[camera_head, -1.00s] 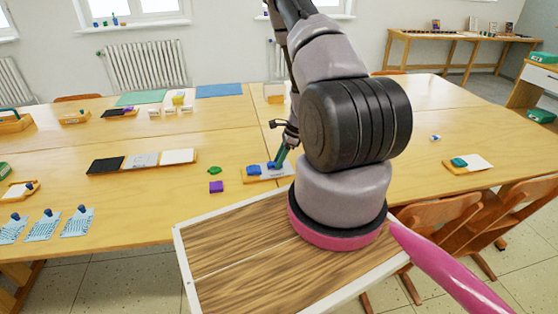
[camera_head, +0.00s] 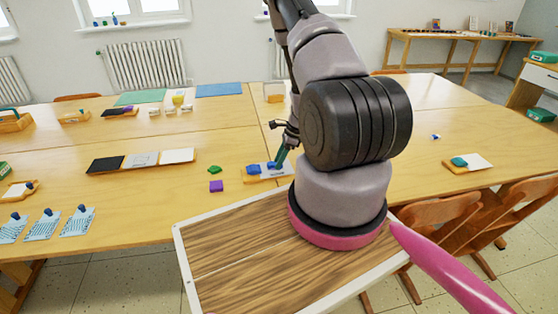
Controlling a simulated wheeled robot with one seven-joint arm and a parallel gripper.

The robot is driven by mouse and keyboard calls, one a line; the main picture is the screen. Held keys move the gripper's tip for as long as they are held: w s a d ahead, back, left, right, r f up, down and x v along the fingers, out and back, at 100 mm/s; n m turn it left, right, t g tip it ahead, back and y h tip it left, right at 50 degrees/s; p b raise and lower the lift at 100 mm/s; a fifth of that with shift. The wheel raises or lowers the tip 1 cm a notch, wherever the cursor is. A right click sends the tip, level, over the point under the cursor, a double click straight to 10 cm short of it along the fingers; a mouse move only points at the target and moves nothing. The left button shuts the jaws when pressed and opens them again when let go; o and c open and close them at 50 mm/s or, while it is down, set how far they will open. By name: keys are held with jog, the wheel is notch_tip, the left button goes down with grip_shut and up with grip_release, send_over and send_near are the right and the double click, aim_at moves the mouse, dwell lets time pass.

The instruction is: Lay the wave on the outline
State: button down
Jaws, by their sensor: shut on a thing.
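My gripper (camera_head: 281,158) is at the right part of a small wooden board (camera_head: 250,179) with a pale sheet on the near table. Its fingers are small and partly hidden by my arm. They are shut on a small blue piece (camera_head: 272,165), which I take to be the wave, low over the sheet or touching it; I cannot tell which. Another blue piece (camera_head: 253,170) lies on the board to the left. The outline itself is too small to make out.
A green piece (camera_head: 214,170) and a purple block (camera_head: 216,186) lie left of the board. A tray with black, grey and white squares (camera_head: 143,159) is further left. A board with a teal piece (camera_head: 459,161) lies at the right. Wooden chairs (camera_head: 440,225) stand at the table's near right edge.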

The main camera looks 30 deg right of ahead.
dwell(0.6)
jog(key=shift+c, duration=2)
grip_release()
jog(key=shift+o, duration=1.2)
jog(key=shift+r, duration=2.95)
